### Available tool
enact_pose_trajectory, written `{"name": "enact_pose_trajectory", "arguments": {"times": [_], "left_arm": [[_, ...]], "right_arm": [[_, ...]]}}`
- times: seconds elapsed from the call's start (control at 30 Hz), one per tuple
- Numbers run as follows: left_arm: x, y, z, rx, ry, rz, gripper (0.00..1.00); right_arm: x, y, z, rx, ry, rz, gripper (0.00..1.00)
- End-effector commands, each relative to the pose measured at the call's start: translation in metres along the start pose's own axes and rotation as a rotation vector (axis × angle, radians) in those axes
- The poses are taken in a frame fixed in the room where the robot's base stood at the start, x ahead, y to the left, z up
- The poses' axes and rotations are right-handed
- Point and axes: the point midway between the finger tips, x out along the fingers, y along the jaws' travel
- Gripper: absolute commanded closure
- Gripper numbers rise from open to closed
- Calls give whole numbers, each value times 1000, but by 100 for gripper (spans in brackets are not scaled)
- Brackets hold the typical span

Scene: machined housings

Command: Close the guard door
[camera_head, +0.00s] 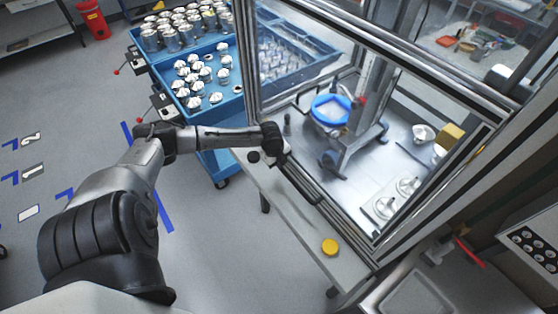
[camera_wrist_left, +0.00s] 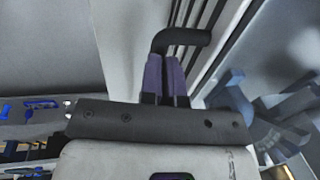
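The guard door (camera_head: 252,60) is a metal-framed clear panel on the machine enclosure in the head view. I cannot tell how far it stands open. A black bent handle (camera_wrist_left: 185,37) shows at the top of the left wrist view, beside the metal frame profiles. My left gripper (camera_wrist_left: 167,58) is at this handle, its two dark purple fingers close together with a narrow gap. The handle crosses just past the fingertips and partly hides behind them; a firm hold is not clear. In the head view my left gripper (camera_head: 279,158) is at the enclosure's near left side. My right gripper is not in view.
A blue cart (camera_head: 222,160) with several metal parts stands behind and left of the enclosure. A yellow button (camera_head: 330,247) sits on the grey ledge (camera_head: 300,222) in front. Inside are a blue-rimmed round part (camera_head: 331,108) and fixtures. Open floor lies at left.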

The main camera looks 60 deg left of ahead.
Motion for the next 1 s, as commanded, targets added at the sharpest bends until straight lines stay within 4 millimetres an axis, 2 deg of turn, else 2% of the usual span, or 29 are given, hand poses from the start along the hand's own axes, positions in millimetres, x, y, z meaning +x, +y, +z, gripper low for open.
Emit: {"name": "enact_pose_trajectory", "arguments": {"times": [0.03,0.33,0.4,0.7,1.0], "left_arm": [[0,6,2,2,-7,15,100],[-46,-4,0,4,-1,1,100],[-54,-3,1,8,-5,-3,100],[-112,-4,0,6,-4,-3,100],[-137,-5,-1,3,0,-3,100]], "right_arm": [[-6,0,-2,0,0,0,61],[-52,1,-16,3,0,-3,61],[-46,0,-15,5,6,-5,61],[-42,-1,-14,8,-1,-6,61],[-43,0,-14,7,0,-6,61]]}}
